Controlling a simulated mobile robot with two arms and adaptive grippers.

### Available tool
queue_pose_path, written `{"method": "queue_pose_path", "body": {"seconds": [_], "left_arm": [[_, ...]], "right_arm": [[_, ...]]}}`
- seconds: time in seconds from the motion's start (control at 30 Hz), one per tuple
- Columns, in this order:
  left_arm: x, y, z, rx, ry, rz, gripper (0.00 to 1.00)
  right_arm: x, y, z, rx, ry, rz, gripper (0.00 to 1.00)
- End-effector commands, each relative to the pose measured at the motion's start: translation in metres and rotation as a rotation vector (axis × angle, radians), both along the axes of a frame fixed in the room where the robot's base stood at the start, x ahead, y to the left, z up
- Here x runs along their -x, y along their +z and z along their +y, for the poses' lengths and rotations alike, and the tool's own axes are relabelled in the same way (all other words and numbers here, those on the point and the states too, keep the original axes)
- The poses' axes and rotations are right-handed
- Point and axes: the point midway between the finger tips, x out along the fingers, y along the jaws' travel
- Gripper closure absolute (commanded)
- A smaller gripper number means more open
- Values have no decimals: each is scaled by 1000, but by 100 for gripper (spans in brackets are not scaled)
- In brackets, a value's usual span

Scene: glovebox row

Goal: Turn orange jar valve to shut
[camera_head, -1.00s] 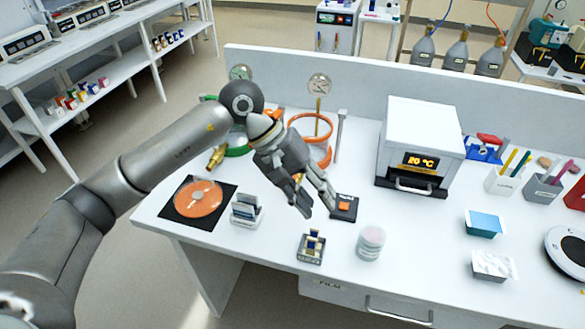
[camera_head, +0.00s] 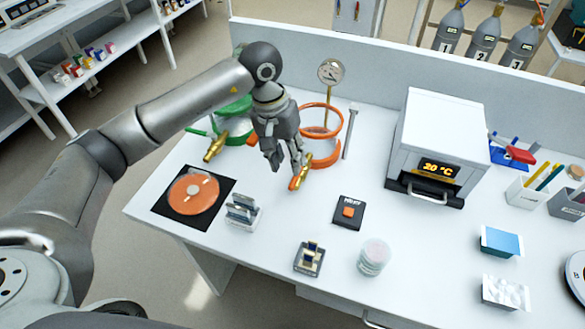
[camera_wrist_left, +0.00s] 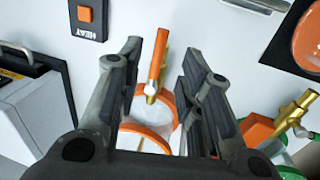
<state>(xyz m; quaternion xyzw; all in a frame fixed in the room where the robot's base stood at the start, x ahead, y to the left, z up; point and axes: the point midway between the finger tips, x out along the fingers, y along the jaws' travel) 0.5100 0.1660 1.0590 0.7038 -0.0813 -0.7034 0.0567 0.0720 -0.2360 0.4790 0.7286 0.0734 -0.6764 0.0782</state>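The orange jar (camera_head: 336,150) is a clear vessel with orange rings, standing at the back of the bench with a gauge on a brass stem. Its brass valve with an orange lever (camera_head: 294,183) points toward the front; in the left wrist view the orange lever (camera_wrist_left: 155,62) lies roughly along the brass pipe. My left gripper (camera_head: 286,165) points down over the valve, partly hiding the jar. In the left wrist view my left gripper (camera_wrist_left: 160,48) is open, with the lever between its spread fingers; I see no clear contact. My right gripper is out of view.
A green jar (camera_head: 232,125) with its own brass valve stands left of my gripper. A small black switch box (camera_head: 349,212), an oven (camera_head: 432,135), a slide rack (camera_head: 243,210) and an orange disc (camera_head: 194,194) are around. The bench middle near the front is partly clear.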

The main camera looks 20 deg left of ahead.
Motion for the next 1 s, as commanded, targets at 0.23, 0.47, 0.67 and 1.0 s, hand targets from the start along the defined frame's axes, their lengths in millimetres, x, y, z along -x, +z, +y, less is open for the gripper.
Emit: {"method": "queue_pose_path", "body": {"seconds": [0.23,0.47,0.67,1.0], "left_arm": [[1,-40,-9,1,0,4,66],[0,-56,-12,1,1,0,66],[0,-57,-12,1,0,0,66],[0,-57,-12,1,1,0,100]], "right_arm": [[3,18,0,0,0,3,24],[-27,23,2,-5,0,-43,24],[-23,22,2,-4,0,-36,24],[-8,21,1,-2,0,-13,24]]}}
